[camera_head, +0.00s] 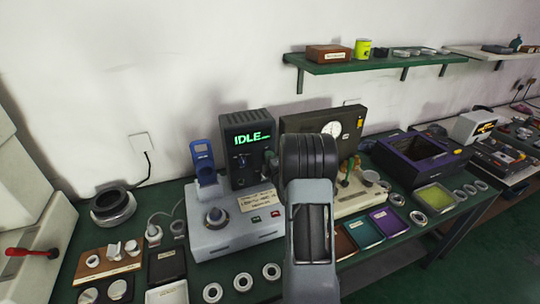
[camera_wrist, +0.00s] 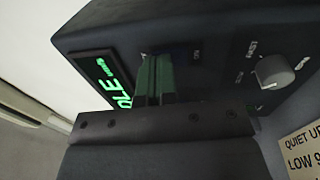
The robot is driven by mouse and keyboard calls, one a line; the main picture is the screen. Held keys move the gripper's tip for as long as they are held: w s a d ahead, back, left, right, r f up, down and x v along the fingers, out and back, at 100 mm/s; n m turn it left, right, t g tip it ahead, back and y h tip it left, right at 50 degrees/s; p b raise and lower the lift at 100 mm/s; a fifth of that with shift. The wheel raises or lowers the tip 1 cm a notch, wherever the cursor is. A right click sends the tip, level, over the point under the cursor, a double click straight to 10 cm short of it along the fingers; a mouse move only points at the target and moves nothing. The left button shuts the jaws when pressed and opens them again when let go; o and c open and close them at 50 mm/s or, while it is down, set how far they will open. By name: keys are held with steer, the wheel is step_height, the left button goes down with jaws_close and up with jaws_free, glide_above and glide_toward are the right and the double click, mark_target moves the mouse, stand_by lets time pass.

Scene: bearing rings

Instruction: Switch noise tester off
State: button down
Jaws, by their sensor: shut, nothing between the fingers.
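The noise tester is a dark box (camera_head: 238,177) with a lit green display (camera_head: 251,137) reading IDLE. It stands at the back of a light grey unit (camera_head: 225,239). In the wrist view the tester's front panel (camera_wrist: 222,68) fills the upper part, with the display (camera_wrist: 108,80) at left and a grey knob (camera_wrist: 273,72) at right. My gripper (camera_wrist: 158,62) is shut and empty, its fingertips close to the panel between the display and the knob. Small lettering shows beside the fingertips. Any switch there is hidden behind the fingers, and I cannot tell whether they touch it.
The grey unit carries a knob (camera_head: 215,217), a label (camera_head: 257,200) and small red and green buttons. A blue device (camera_head: 204,163) stands left of the tester. A dark case with a dial (camera_head: 331,129) is behind my arm. Rings and trays crowd the green bench.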

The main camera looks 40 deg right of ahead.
steer(key=shift+w, duration=0.1)
stand_by(0.3)
steer(key=shift+w+r+g+y+b, duration=0.3)
steer(key=shift+r+g+b, duration=0.3)
steer(key=shift+b, duration=0.45)
steer(key=shift+f, duration=0.1)
steer(key=shift+s+b, duration=0.15)
steer(key=shift+b, duration=0.15)
